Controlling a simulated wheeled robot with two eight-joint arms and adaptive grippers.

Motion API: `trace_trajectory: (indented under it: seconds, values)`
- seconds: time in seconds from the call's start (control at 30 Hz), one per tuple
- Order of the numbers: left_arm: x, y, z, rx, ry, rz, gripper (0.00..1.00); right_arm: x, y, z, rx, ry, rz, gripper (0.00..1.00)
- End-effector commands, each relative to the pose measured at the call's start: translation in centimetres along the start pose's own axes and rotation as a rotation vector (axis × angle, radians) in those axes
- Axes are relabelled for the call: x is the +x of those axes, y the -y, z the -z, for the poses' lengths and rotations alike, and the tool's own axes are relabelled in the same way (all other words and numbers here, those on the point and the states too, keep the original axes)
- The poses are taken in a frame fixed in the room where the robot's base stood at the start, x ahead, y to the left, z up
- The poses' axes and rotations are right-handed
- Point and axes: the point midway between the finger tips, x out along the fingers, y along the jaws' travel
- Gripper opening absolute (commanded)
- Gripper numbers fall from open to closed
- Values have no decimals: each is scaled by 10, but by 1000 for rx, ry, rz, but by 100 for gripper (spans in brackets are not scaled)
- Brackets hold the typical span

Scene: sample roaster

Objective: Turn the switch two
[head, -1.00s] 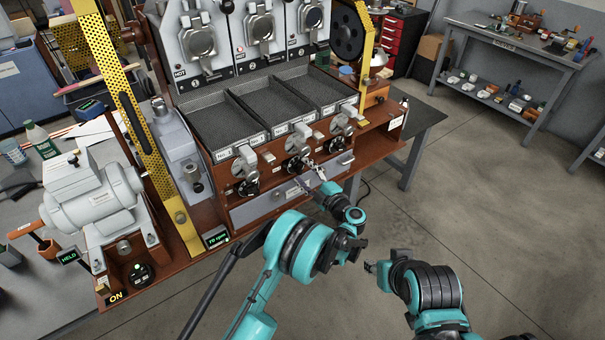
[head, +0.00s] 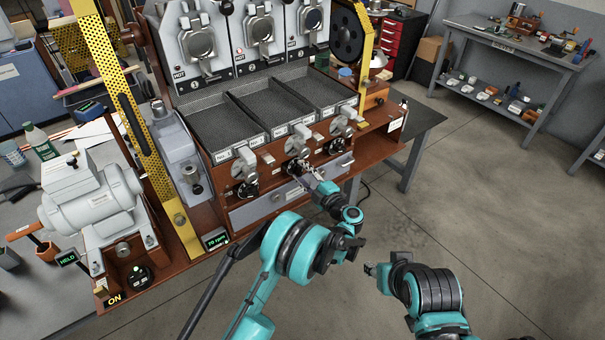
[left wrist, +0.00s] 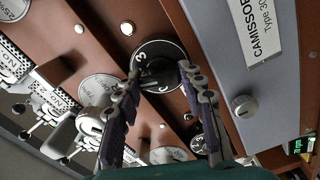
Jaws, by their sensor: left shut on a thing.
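Three black rotary switches sit in a row on the wooden front of the roaster: the left one (head: 247,190), the middle one, switch two, and the right one (head: 338,146). My left gripper (head: 303,178) is at the middle switch and partly hides it. In the left wrist view, switch two is a black dial with white marks (left wrist: 152,52), and the fingers of my left gripper (left wrist: 160,82) are shut on its knob from both sides. My right gripper (head: 370,268) is low and apart from the roaster; its finger gap is too small to judge.
A grey drawer front (head: 262,208) lies just below the switches. Mesh cooling trays (head: 222,122) sit above them. A yellow perforated guard (head: 120,90) and a grey motor (head: 92,200) stand at left. The floor at right is clear.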

Motion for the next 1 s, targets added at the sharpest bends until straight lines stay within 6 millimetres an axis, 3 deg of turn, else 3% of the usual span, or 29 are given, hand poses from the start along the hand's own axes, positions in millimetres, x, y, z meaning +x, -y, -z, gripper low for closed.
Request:
trace_trajectory:
  seconds: [1.0]
  values:
    - [0,2,-1,-884,-1,1,10,26,0,-18,0,0,0,40]
